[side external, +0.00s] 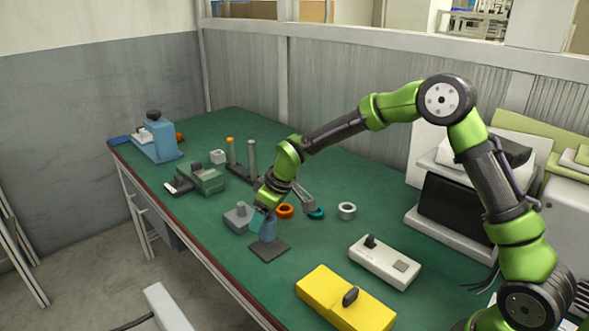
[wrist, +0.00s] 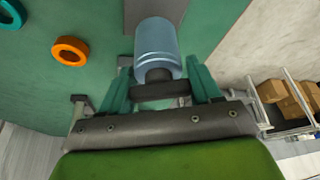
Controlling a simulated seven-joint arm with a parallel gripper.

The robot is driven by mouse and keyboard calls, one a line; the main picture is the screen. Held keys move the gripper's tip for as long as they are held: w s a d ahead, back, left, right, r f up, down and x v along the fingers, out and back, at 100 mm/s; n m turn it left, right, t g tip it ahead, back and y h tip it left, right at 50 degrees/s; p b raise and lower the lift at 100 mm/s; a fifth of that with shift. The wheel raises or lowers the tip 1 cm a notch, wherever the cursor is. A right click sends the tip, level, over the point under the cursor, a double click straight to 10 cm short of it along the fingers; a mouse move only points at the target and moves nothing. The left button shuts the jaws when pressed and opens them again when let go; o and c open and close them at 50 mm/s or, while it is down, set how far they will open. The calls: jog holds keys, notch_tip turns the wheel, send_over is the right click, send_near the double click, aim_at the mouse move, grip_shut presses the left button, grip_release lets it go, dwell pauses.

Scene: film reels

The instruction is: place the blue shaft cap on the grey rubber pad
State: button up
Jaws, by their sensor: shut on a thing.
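The blue shaft cap (side external: 269,229) is a light blue cylinder. It is between the fingers of my gripper (side external: 261,222), which points down near the front edge of the table. In the wrist view the cap (wrist: 156,45) sits between the teal fingers of my gripper (wrist: 160,76), which are shut on it. Part of the pad (wrist: 172,9) shows behind the cap in the wrist view. I cannot tell whether the cap's lower end touches the pad.
An orange ring (side external: 286,211), a teal ring (side external: 316,213) and a white ring (side external: 347,211) lie behind the pad. A grey block (side external: 238,217) stands close left of my gripper. A white box (side external: 385,262) and a yellow case (side external: 345,301) lie to the right.

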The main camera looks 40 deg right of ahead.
aim_at(268, 220)
jog(key=shift+s+f, duration=0.1)
jog(key=shift+f, duration=1.45)
jog(key=shift+f, duration=0.1)
jog(key=o, duration=1.2)
jog(key=shift+f, duration=0.1)
jog(key=v, duration=1.2)
jog(key=shift+s+d+r+m+t, duration=0.45)
jog(key=shift+s+r+m, duration=1.05)
jog(key=shift+s, duration=2.8)
jog(key=shift+s+d+r+m+t, duration=0.4)
jog(key=shift+s+r+m, duration=1.1)
jog(key=shift+s, duration=2.85)
jog(key=shift+s+d+r+m+t, duration=0.25)
jog(key=shift+s+r+m+t, duration=0.8)
jog(key=shift+s, duration=3.25)
